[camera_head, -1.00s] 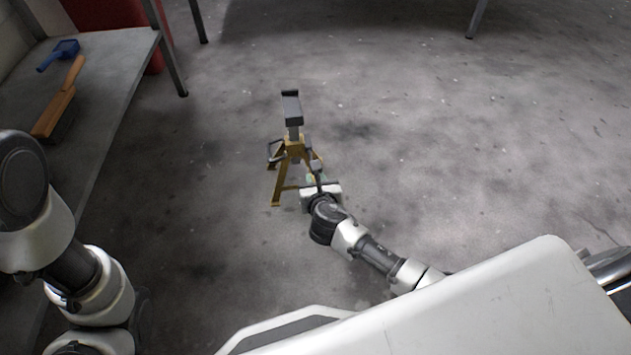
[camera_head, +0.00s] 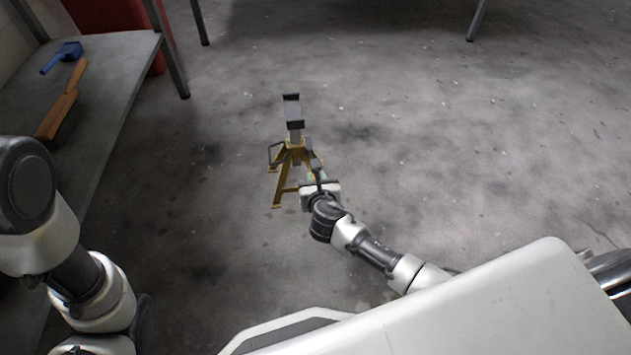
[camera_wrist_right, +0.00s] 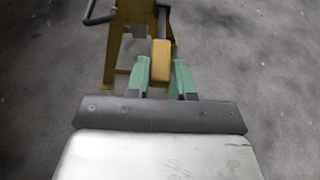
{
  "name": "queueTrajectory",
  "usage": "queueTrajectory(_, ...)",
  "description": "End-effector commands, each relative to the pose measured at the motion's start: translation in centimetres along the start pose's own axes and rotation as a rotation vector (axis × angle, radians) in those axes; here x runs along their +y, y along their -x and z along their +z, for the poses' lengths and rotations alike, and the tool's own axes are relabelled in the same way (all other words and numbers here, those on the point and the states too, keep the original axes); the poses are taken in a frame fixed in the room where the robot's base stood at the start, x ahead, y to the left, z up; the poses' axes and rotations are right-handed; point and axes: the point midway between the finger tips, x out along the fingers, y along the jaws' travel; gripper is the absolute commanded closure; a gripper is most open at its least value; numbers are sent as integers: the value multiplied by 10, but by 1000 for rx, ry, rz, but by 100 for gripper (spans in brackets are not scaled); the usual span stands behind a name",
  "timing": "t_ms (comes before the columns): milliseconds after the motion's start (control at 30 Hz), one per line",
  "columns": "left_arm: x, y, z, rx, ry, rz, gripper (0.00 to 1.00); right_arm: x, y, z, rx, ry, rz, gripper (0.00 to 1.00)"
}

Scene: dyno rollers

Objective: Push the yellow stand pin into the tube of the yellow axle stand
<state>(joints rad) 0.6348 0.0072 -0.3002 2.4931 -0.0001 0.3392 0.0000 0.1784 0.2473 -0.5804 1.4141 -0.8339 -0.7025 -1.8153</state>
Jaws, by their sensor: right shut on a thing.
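The yellow axle stand (camera_head: 285,182) stands upright on the floor in the head view, with a dark saddle (camera_head: 293,110) on its raised post. Its legs and a grey bent handle (camera_wrist_right: 97,14) show at the top of the right wrist view. My right gripper (camera_wrist_right: 161,72) is at the near right side of the stand, its green fingers shut on the yellow stand pin (camera_wrist_right: 161,59). The pin's yellow block sits between the fingers, and a grey part lies beyond it by the stand. I cannot tell how deep the pin sits in the tube. My left gripper is out of view.
A grey bench (camera_head: 110,85) at the left carries a brush with a wooden handle (camera_head: 62,102) and a blue tool (camera_head: 63,55). A red object (camera_head: 120,25) stands behind it. The floor right of the stand is clear.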

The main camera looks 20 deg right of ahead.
Motion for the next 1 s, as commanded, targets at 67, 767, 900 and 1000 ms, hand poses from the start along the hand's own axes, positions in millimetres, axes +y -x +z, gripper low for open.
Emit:
queueTrajectory(67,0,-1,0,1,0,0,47,0,-2,2,-2,0,1,100)
queueTrajectory(767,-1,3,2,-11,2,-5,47,0,-10,5,-2,0,1,100)
queueTrajectory(900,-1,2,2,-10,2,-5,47,0,-14,7,-2,0,1,100)
queueTrajectory(1000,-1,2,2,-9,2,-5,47,0,-16,8,-2,0,1,100)
